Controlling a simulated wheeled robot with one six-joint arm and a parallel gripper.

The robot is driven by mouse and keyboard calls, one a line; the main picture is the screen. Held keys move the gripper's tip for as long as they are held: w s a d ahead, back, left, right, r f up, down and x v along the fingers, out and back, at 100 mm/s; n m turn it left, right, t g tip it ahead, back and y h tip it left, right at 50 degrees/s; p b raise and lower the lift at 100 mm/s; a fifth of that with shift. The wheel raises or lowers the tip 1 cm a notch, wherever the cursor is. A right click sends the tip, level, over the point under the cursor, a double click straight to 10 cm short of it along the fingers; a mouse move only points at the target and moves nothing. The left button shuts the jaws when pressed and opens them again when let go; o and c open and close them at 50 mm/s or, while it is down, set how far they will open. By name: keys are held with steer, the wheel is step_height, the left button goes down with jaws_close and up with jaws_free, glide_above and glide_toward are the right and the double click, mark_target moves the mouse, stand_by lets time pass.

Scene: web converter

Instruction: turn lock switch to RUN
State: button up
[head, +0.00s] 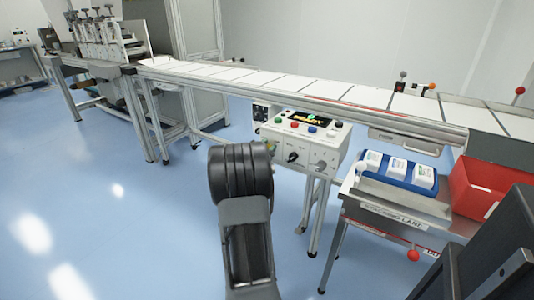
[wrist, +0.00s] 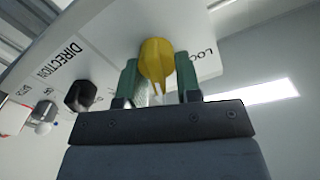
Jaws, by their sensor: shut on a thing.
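The lock switch is a yellow knob (wrist: 157,56) on the white control panel, beside a partly hidden label that starts "LOC". My gripper (wrist: 157,72) has its two green fingers on either side of the knob and is shut on it. The fingers cover the position marks, so I cannot tell which way the switch points. In the head view the panel box (head: 328,157) hangs under the conveyor, and my dark arm stands in front and to its left. The gripper's tips cannot be made out there.
A black DIRECTION knob (wrist: 81,96) sits left of the lock switch on the panel. The conveyor (head: 260,82) runs above the box. A blue tray (head: 398,181) with white packs and a red bin (head: 485,190) stand to the right. The blue floor at left is clear.

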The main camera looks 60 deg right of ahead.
steer(key=m+b, duration=0.2)
steer(key=m, duration=0.1)
steer(key=m+b, duration=0.1)
steer(key=b, duration=0.1)
steer(key=shift+s+f+m, duration=0.25)
steer(key=shift+s+m, duration=0.05)
steer(key=shift+m, duration=0.1)
stand_by(0.3)
steer(key=o, duration=0.9)
steer(key=a+p, duration=0.3)
steer(key=a, duration=1)
steer(key=shift+a, duration=0.4)
